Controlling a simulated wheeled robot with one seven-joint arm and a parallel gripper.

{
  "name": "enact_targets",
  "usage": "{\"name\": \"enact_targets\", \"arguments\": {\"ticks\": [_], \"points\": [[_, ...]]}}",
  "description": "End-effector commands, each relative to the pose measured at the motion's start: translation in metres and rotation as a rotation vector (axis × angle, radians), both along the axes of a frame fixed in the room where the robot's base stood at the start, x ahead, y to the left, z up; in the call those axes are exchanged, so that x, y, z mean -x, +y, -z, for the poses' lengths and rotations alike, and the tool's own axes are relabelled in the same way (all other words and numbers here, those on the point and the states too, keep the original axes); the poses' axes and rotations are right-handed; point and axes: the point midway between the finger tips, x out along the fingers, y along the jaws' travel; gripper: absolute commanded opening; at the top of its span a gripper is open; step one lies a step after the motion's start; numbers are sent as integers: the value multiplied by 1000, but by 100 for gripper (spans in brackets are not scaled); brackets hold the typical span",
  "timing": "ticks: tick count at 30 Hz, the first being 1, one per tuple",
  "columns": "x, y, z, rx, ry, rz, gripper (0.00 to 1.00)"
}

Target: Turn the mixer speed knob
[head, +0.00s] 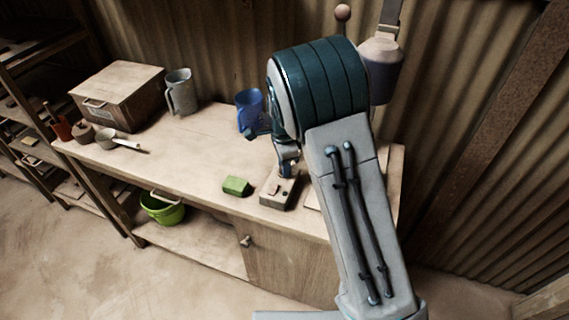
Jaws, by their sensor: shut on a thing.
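A small beige control box (270,201) sits near the front edge of the workbench, with a few small dark controls on its top. My gripper (286,174) points down onto the back part of this box, and my arm comes in from the right above it. The gripper is shut on the mixer speed knob at the box's top. The knob itself is hidden by the fingers, so its setting cannot be read.
On the workbench (190,150), a green block (236,186) lies just left of the box. A blue jug (249,108) stands behind. A grey jug (181,92), a wooden box (117,92) and a scoop (118,142) are farther left. A green bucket (162,211) is below.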

Motion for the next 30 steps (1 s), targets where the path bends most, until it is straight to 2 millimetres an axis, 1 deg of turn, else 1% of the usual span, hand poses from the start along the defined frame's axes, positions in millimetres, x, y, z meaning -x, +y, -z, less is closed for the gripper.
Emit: {"name": "enact_targets", "arguments": {"ticks": [3, 4, 5, 6, 15, 19, 23, 30], "points": [[0, 1, -1, -2, -2, 1, 4], [0, 1, -1, -2, -2, 1, 29], [0, 1, -1, -2, -2, 1, 38], [0, 1, -1, -2, -2, 1, 48], [0, 0, -1, -1, -1, 0, 48], [-1, 1, -11, -2, -4, -1, 48], [-1, 1, -35, -4, -5, -3, 48], [-1, 1, -91, -3, -6, -1, 48]]}}
